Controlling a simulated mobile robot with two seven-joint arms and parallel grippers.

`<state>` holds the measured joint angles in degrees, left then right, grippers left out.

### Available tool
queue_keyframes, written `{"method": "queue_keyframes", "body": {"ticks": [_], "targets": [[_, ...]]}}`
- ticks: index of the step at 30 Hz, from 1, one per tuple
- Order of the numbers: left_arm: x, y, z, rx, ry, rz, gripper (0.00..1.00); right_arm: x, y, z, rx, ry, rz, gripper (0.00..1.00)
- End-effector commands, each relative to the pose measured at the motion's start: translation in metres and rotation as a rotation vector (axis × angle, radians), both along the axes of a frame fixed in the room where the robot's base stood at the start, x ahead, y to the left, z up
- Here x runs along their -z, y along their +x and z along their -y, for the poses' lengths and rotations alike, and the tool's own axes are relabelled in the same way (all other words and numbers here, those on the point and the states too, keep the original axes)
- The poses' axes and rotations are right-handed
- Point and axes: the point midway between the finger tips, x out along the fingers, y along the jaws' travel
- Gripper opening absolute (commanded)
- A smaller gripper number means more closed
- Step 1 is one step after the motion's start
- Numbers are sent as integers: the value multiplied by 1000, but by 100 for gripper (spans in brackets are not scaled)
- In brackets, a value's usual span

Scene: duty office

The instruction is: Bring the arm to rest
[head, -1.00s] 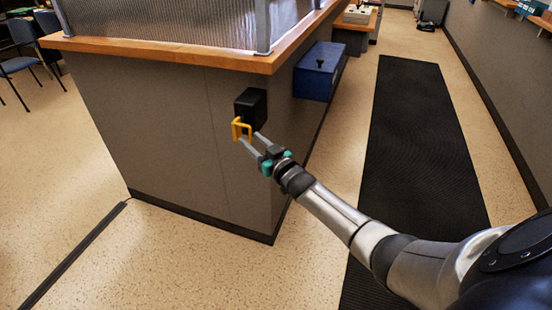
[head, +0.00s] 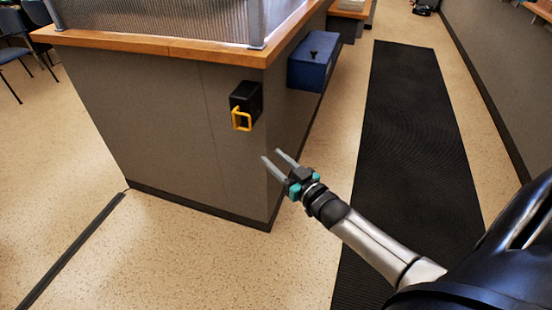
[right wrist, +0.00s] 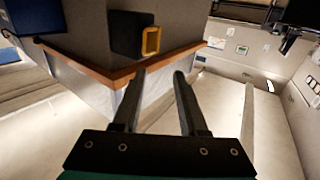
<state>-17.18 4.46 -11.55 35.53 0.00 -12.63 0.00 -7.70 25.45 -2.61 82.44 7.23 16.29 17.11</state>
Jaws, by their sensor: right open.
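My right gripper (head: 271,157) is open and empty, held in the air in front of the counter's corner. Its two fingers (right wrist: 158,77) stand apart in the right wrist view with nothing between them. A black box with a yellow handle (head: 241,119) is fixed to the grey end panel of the counter, up and left of the gripper in the head view. The yellow handle also shows in the right wrist view (right wrist: 151,41), beyond the fingertips and apart from them. My left gripper is not in view.
The counter (head: 170,110) has a wooden top edge (head: 150,46) and a glazed screen. A blue box (head: 313,62) hangs on its right side. A black floor mat (head: 405,150) runs along the aisle. Blue chairs (head: 14,54) stand far left. Open floor lies left of the counter.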

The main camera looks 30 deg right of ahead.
Motion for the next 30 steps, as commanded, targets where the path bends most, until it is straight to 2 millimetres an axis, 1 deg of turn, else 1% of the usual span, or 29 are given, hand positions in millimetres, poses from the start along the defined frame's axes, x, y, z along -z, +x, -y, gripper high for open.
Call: {"method": "queue_keyframes", "body": {"ticks": [14,17,20,23,24,26,27,29,30], "targets": [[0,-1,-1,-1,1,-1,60,0,0,0,0,1,0,42],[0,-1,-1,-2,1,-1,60,7,-2,0,4,0,-15,42],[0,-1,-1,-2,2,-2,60,36,-11,-1,20,-4,-86,42],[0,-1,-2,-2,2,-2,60,91,-32,-3,47,-18,-222,42],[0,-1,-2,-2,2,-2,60,118,-45,-5,57,-27,-290,42],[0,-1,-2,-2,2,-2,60,158,-68,-10,67,-41,-399,42],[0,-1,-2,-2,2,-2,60,184,-85,-13,72,-52,-472,42],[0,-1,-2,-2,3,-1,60,220,-114,-20,76,-66,-580,42],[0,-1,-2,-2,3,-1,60,243,-134,-26,75,-77,-651,42]]}}
